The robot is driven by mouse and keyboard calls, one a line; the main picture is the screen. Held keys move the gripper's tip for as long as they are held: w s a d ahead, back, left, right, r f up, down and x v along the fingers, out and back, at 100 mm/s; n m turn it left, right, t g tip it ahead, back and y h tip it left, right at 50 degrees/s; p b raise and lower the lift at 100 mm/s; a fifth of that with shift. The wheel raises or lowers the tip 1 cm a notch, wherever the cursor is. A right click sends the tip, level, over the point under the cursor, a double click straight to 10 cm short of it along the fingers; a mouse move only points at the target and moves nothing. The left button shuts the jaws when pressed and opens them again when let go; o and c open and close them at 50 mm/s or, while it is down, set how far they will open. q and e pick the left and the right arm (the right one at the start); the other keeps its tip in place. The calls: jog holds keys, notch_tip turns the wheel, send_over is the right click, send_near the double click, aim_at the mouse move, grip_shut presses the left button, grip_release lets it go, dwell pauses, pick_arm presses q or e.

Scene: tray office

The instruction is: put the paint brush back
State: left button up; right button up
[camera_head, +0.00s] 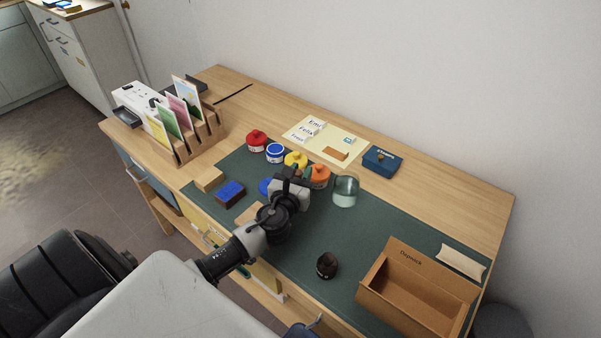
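I cannot make out a paint brush in this view; it may be hidden behind my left arm or be too small to see. My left gripper (302,174) is over the green desk mat, close to the orange paint pot (319,176) and the yellow paint pot (296,159). Its fingers are small and dark, and I cannot tell whether they are open or hold anything. A clear glass jar (345,191) stands just right of the gripper, with no brush visible in it. My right gripper cannot be made out.
Red (257,141) and blue (275,152) pots stand behind. A card rack (196,140) is at left, a blue box (381,162) at the back. An open cardboard box (412,290) and a dark round object (327,265) are at right. The mat between jar and cardboard box is clear.

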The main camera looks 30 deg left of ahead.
pick_arm(q)
jog(key=o, duration=0.4)
jog(key=shift+s+r, duration=0.15)
jog(key=v, duration=1.1)
jog(key=shift+s+b, duration=0.35)
jog(key=shift+b, duration=0.05)
